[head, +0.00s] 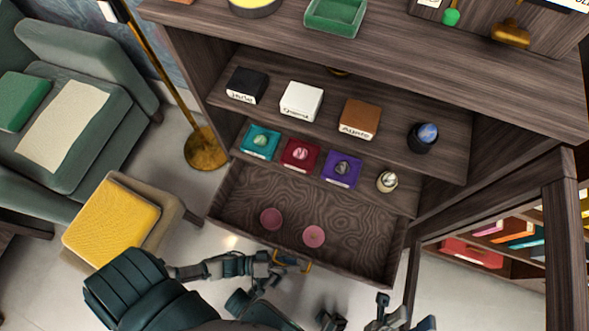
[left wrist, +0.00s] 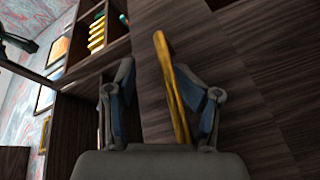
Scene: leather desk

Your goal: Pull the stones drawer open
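The drawer (head: 350,220) under the shelves stands out open, its patterned floor showing two pink discs (head: 271,218) (head: 314,236). Its brass handle (head: 306,266) is on the front edge, partly hidden by my left gripper (head: 284,262). In the left wrist view the brass handle (left wrist: 172,95) runs between the fingers of my left gripper (left wrist: 158,75). It lies close to the right finger, with a clear gap to the left finger, so the fingers stand apart around it. My right gripper (head: 407,314) is open and empty at the bottom, right of the drawer.
Above the drawer, a shelf holds teal (head: 260,141), red (head: 300,154) and purple (head: 341,167) boxes with stones. Black, white and brown boxes stand higher. A cabinet with colored items (head: 500,240) is at right. A yellow-cushioned stool (head: 110,220) and brass lamp stand at left.

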